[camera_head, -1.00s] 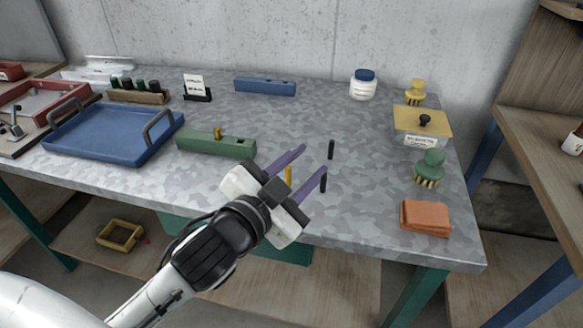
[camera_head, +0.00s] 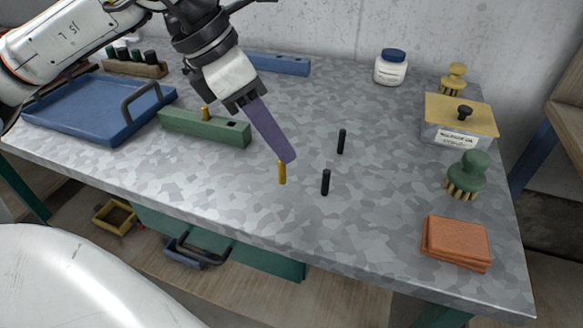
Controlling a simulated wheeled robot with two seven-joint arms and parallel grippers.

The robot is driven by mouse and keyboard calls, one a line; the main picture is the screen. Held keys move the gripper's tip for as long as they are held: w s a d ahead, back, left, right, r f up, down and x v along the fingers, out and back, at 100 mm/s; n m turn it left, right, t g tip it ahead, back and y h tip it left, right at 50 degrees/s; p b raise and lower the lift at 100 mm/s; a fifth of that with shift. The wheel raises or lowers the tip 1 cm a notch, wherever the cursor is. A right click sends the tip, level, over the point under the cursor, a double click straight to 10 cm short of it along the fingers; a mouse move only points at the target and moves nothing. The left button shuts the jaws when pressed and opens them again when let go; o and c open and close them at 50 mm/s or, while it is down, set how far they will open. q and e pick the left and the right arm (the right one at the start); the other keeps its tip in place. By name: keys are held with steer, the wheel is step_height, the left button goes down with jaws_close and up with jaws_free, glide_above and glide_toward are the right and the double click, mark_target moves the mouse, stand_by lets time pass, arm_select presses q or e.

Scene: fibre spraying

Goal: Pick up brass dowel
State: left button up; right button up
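A thin brass dowel (camera_head: 282,173) stands upright on the grey patterned tabletop near the middle. My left gripper (camera_head: 289,158) comes down from the upper left. Its purple finger ends at the dowel's top and partly covers it; I cannot tell if they touch. Only one finger shows, seen from the side, so the gap is hidden. A green block (camera_head: 225,131) to the left holds another brass dowel (camera_head: 207,113) in it. Two black dowels stand to the right, a nearer black dowel (camera_head: 325,182) and a farther black dowel (camera_head: 341,141). My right gripper is not in view.
A blue tray (camera_head: 75,120) lies at left, and a blue block (camera_head: 285,65) at the back. At right are a white jar (camera_head: 390,68), a yellow-lidded box (camera_head: 458,125), a green brush (camera_head: 468,172) and orange pads (camera_head: 457,242). The front middle tabletop is clear.

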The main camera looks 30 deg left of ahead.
mark_target(279, 160)
arm_select(q)
steer(key=shift+n+y, duration=0.3)
steer(key=shift+y, duration=0.4)
steer(key=f, duration=0.1)
steer(key=w+a+f, duration=0.1)
steer(key=a+f, duration=0.1)
steer(key=f, duration=0.1)
steer(key=shift+w+a, duration=0.25)
steer(key=shift+w, duration=0.05)
steer(key=shift+x, duration=2.9)
steer(key=shift+d, duration=0.1)
jaws_close()
